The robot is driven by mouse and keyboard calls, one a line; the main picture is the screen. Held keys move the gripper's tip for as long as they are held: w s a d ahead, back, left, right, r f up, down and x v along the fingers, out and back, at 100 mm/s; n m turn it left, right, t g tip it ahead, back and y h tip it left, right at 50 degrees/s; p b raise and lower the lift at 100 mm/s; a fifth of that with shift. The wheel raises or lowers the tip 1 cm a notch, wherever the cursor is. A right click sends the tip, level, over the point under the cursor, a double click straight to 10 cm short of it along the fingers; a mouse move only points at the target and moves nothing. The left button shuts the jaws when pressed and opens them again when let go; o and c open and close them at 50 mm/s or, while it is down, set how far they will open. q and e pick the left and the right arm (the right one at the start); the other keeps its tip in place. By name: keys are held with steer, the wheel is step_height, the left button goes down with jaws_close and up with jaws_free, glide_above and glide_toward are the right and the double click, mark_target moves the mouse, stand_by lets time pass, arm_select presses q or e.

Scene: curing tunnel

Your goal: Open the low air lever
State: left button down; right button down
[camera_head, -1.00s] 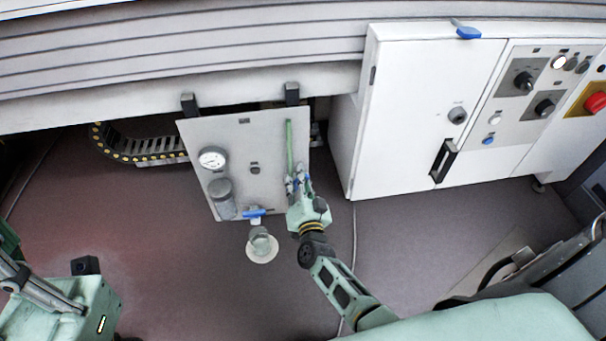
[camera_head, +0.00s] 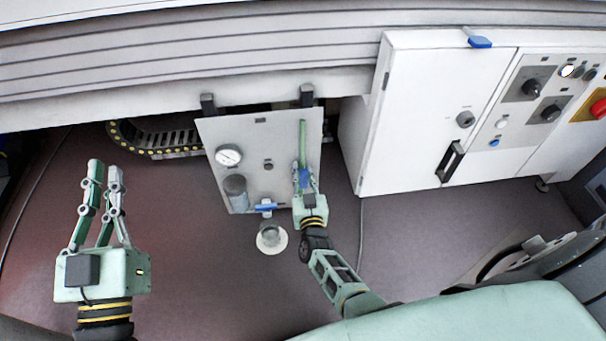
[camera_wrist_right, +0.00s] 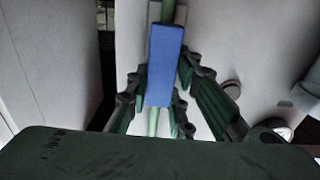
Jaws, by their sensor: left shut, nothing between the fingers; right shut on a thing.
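A blue lever (camera_wrist_right: 165,65) lies along a thin green pipe (camera_head: 303,140) on the right side of a grey panel (camera_head: 265,190). In the right wrist view the lever sits between the fingers, in line with the pipe. My right gripper (camera_head: 305,172) is shut on this lever; it also shows in the right wrist view (camera_wrist_right: 160,100). The fingers partly hide the lever in the head view. My left gripper (camera_head: 105,171) is shut and empty, over the floor at the left, well away from the panel.
The panel also carries a gauge (camera_head: 229,155), a grey bowl (camera_head: 236,186) and another blue handle (camera_head: 266,207) at its lower edge. A cup (camera_head: 270,235) stands below. A white cabinet (camera_head: 415,110) is to the right. The floor between my grippers is mostly clear.

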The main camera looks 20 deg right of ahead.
steer(key=shift+f, duration=0.1)
stand_by(0.3)
steer(key=c, duration=1.5)
jaws_free()
steer(key=v, duration=0.7)
steer(key=shift+s+a, duration=0.15)
steer(key=shift+s, duration=0.1)
